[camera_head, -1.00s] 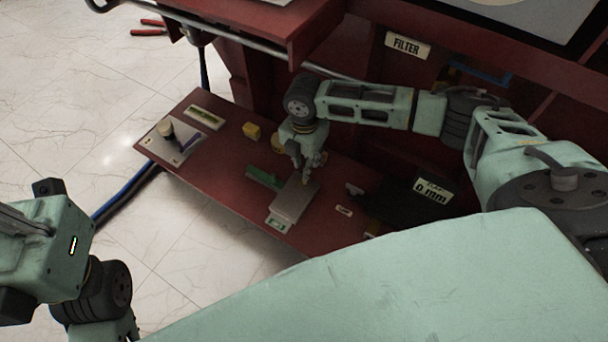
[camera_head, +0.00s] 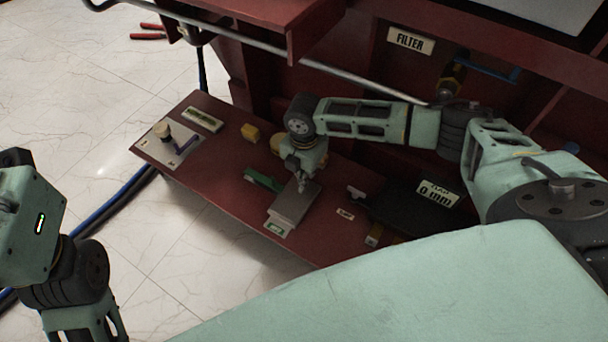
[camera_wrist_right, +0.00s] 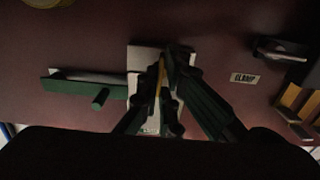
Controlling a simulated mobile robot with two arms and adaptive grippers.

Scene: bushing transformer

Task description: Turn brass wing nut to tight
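My right gripper (camera_head: 302,186) points down over a grey plate (camera_head: 291,204) on the red shelf. In the right wrist view its dark fingers (camera_wrist_right: 168,72) are close together over the same pale plate (camera_wrist_right: 140,58). A narrow yellow strip (camera_wrist_right: 161,82) shows between them. It may be the brass wing nut; the fingers hide most of it, and I cannot tell whether they grip it. The left arm (camera_head: 70,280) is at the lower left, with its gripper outside the picture.
A green-handled part (camera_head: 262,180) lies left of the plate; a CLAMP label (camera_wrist_right: 243,78) and brass-coloured bars (camera_wrist_right: 292,100) are right. A yellow block (camera_head: 250,132), a level (camera_head: 202,119) and a lever panel (camera_head: 172,145) occupy the shelf's left part.

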